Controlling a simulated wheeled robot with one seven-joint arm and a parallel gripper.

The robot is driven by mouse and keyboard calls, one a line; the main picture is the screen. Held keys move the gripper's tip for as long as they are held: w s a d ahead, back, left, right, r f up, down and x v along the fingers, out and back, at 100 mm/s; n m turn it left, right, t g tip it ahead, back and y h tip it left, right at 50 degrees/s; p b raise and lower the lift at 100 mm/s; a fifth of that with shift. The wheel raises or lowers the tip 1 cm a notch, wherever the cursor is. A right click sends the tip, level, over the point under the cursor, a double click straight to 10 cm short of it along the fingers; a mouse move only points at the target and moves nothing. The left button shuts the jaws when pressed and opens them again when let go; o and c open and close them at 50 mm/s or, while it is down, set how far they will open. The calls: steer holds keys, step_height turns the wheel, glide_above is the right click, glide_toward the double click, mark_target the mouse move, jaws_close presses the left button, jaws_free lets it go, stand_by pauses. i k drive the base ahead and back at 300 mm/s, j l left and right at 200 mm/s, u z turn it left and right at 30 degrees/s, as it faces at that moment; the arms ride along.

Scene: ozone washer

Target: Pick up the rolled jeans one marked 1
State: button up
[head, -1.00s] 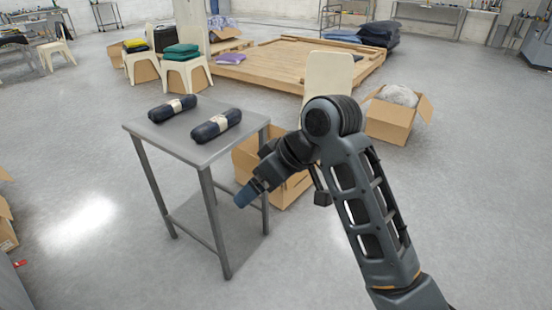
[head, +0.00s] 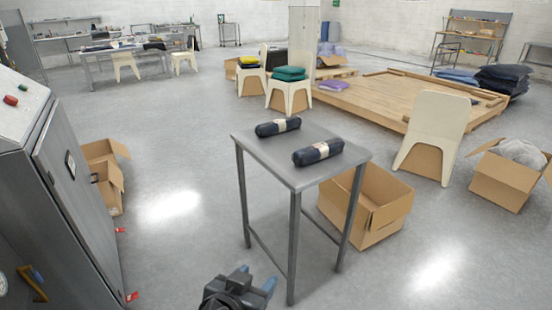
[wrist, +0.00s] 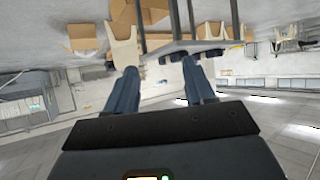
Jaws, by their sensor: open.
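Two dark navy rolled jeans with pale paper bands lie apart on a small grey metal table (head: 270,152). One roll (head: 278,127) is at the back left and the other roll (head: 318,153) is nearer the right edge. The marks on the bands are too small to read, so I cannot tell which is 1. My gripper (head: 256,280) is low at the bottom of the head view, in front of the table and below its top, open and empty. In the upside-down wrist view, its blue fingers (wrist: 160,68) are spread, with the table (wrist: 180,45) and dark rolls beyond.
A grey machine cabinet (head: 75,185) stands at the left, with an open cardboard box (head: 105,170) beside it. Another open box (head: 375,215) sits behind the table's right side. A white chair (head: 435,130) and wooden platform (head: 385,92) stand behind. Floor left of the table is clear.

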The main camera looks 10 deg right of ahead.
mark_target(278, 126)
steer(key=i+j+u, duration=0.15)
steer(key=i, duration=0.55)
steer(key=i+u, duration=0.15)
steer(key=i, duration=0.55)
steer(key=i+j+z, duration=0.1)
steer(key=i+z, duration=0.25)
steer(key=i+j+z, duration=0.6)
steer(key=i+z, duration=0.15)
